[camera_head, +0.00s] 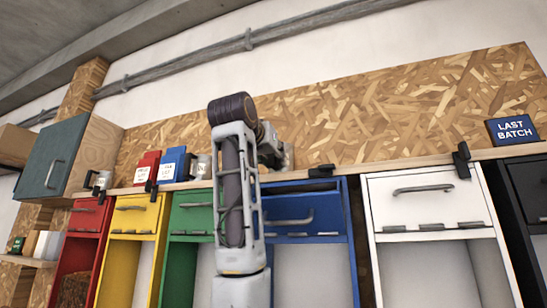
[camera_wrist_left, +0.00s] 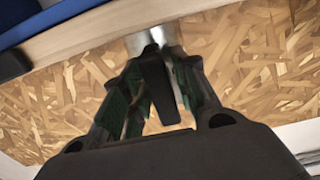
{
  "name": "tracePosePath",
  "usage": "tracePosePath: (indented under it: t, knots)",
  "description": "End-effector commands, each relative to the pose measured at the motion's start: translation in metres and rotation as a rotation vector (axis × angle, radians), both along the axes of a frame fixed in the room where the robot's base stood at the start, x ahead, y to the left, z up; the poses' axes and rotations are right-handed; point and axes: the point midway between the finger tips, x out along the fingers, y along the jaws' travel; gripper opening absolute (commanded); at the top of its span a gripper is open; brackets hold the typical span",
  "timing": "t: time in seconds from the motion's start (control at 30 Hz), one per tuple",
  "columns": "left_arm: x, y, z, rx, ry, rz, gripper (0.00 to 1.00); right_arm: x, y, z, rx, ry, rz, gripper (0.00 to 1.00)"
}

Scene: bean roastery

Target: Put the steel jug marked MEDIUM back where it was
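My left arm rises in the middle of the head view, and my left gripper (camera_head: 270,150) is partly hidden behind it at the shelf. In the left wrist view, the fingers of my left gripper (camera_wrist_left: 158,85) flank the black handle of a steel jug (camera_wrist_left: 142,40) and appear shut on it. The jug is by the shelf's wooden edge; its marking is not visible, and I cannot tell whether it touches the shelf. Another steel jug (camera_head: 203,168) stands on the shelf left of my arm, and one more (camera_head: 103,180) stands farther left. My right gripper is out of view.
The wooden shelf (camera_head: 400,165) runs above coloured bins. A red box (camera_head: 147,167) and a blue box (camera_head: 171,164) stand on it at the left, near a teal cabinet (camera_head: 55,155). A LAST BATCH sign (camera_head: 513,130) stands at the right. The shelf right of my gripper looks mostly clear.

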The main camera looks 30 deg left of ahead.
Motion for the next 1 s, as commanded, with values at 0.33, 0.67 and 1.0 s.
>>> tracePosePath:
  t: [0.33,0.67,1.0]
  knots:
    - [0.0,0.0,0.001,0.0,0.0,0.0,0.39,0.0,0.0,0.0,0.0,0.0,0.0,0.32]
    - [-0.007,-0.002,0.003,0.001,-0.003,0.0,0.39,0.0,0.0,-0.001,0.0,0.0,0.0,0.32]
    - [-0.045,-0.011,0.002,0.001,-0.003,0.0,0.39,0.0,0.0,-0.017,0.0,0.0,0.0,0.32]
